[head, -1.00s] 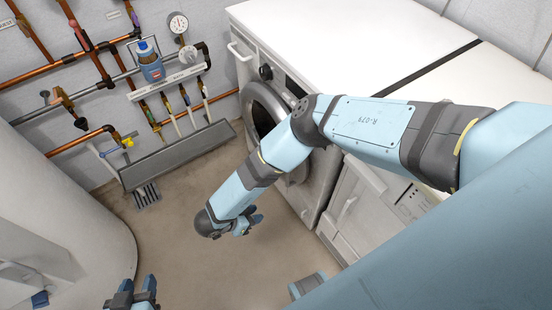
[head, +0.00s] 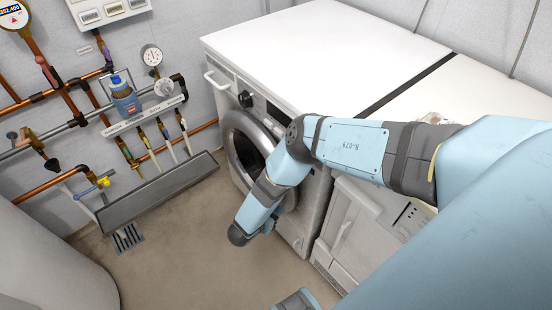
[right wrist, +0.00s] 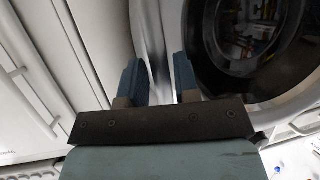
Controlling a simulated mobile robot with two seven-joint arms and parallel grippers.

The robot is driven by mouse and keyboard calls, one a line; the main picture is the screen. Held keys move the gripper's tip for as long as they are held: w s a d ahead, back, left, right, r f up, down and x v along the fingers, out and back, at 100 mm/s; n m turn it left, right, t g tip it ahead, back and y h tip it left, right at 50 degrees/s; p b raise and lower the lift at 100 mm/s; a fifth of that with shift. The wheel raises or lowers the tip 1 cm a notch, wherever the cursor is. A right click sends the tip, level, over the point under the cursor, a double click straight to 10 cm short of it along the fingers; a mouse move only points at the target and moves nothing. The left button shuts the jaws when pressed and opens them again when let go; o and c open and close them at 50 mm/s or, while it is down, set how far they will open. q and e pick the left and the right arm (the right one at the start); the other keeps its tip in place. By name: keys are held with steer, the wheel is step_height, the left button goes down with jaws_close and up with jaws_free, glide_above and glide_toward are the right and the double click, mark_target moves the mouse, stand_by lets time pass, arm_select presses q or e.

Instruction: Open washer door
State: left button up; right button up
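The white washer (head: 262,85) stands against the back wall. Its round door has a grey ring (head: 232,122) around dark glass and looks shut; my right forearm hides its right part. My right gripper (head: 272,227) is low in front of the washer, mostly hidden behind my wrist. In the right wrist view its two blue fingers (right wrist: 160,80) are apart with nothing between them. The door's pale ring (right wrist: 203,50) and dark glass (right wrist: 250,35) are just beyond and right of the fingers. I cannot tell whether they touch. My left gripper is out of view.
A second white appliance (head: 352,222) stands right of the washer. A large pale cylinder (head: 50,260) stands at lower left. The floor (head: 190,245) between is clear.

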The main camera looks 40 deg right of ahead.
steer(key=shift+x, duration=0.9)
steer(key=shift+c, duration=0.4)
